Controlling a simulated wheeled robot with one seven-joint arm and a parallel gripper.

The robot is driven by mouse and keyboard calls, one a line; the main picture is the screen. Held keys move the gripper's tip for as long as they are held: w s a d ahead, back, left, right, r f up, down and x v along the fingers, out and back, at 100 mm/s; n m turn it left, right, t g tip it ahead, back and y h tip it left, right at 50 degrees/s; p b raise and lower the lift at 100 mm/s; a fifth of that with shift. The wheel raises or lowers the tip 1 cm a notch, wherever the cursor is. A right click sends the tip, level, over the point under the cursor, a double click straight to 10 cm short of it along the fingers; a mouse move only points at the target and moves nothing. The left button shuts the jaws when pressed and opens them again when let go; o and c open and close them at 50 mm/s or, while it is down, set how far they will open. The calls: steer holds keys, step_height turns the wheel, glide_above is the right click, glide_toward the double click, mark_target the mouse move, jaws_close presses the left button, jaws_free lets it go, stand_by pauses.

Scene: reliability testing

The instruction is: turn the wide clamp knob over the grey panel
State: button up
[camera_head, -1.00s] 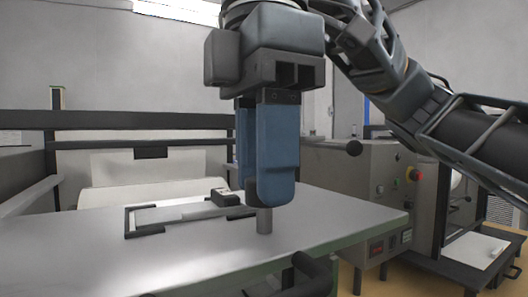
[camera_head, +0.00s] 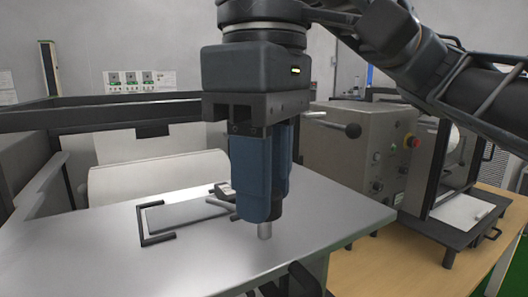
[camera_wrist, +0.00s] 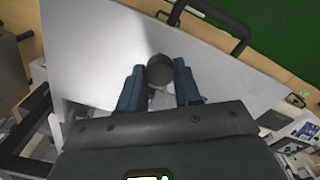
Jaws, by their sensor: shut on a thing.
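My gripper (camera_head: 262,212) points straight down over the metal table, its two blue fingers around a short grey upright cylinder (camera_head: 265,230) whose lower end shows below them. In the wrist view a dark round knob top (camera_wrist: 160,68) sits between the fingertips (camera_wrist: 160,82), and my gripper is shut on it. I take this as the clamp knob; the fingers hide most of it in the head view. A flat grey panel (camera_head: 180,216) with a black bracket-shaped handle (camera_head: 147,238) lies on the table just left of the gripper.
The metal table (camera_head: 130,270) has clear room at the front left. A white roll (camera_head: 150,178) lies behind it. A black handle (camera_head: 305,280) is at the near edge.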

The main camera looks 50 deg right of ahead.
steer(key=m+p, duration=0.2)
steer(key=m, duration=0.2)
steer(key=shift+r, duration=0.2)
steer(key=shift+f+m+p, duration=0.1)
steer(key=shift+m+p, duration=0.5)
steer(key=shift+m, duration=0.7)
steer(key=o, duration=1)
steer(key=shift+o, duration=0.2)
steer(key=shift+r, duration=3.85)
